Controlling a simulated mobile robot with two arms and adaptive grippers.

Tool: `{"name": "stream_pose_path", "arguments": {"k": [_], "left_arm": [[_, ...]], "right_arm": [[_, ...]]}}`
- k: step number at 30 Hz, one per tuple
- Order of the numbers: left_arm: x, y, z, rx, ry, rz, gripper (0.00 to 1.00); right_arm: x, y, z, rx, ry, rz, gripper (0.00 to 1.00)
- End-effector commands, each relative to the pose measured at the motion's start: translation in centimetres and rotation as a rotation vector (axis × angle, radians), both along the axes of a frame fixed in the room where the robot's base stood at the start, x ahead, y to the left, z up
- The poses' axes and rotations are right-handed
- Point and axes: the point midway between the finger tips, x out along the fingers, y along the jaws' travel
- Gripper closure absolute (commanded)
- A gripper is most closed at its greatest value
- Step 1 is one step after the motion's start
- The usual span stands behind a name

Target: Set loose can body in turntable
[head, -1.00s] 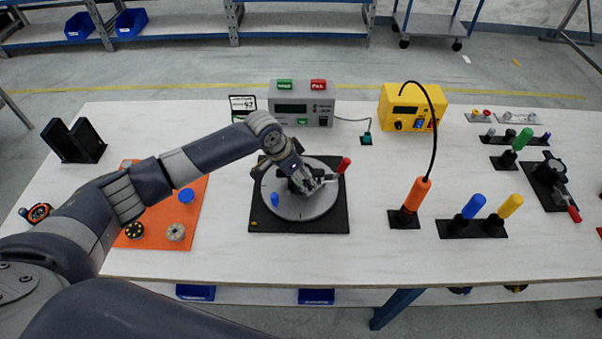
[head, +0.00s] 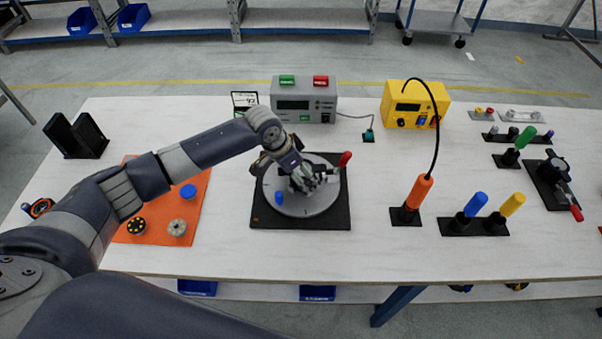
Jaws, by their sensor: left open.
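The turntable (head: 290,208) is a round grey disc on a black square base in the middle of the table. My left gripper (head: 308,184) is low over the disc, pointing right and down. It is open, though its fingers are small and partly hard to make out. A red-handled clamp (head: 345,159) stands at the disc's upper right edge. A small blue piece (head: 279,197) is at the disc's left front. I cannot make out the loose can body; the hand and wrist hide part of the disc. My right gripper is out of view.
An orange mat (head: 150,222) on the left carries a blue cap (head: 188,191), a metal round part (head: 177,227) and a black round part (head: 136,226). A grey tester (head: 304,101) and yellow station (head: 413,104) stand behind. An orange-handled tool (head: 419,192) stands right of the turntable.

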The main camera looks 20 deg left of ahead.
Motion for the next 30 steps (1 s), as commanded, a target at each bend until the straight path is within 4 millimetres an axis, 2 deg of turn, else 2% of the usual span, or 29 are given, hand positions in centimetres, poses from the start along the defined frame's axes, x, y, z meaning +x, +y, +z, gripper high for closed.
{"name": "stream_pose_path", "arguments": {"k": [9,15,21,30], "left_arm": [[-1.9,1.7,6.2,0.000,-0.003,0.000,0.02],[-2.8,2.4,9.0,0.000,0.000,0.001,0.02],[-3.2,2.7,10.1,0.001,0.001,0.000,0.02],[-3.2,2.7,10.1,0.000,0.002,0.001,0.02]], "right_arm": [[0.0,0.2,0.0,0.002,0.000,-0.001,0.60],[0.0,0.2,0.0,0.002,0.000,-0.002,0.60],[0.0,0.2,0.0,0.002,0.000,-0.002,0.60],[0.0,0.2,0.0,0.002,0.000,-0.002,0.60]]}}
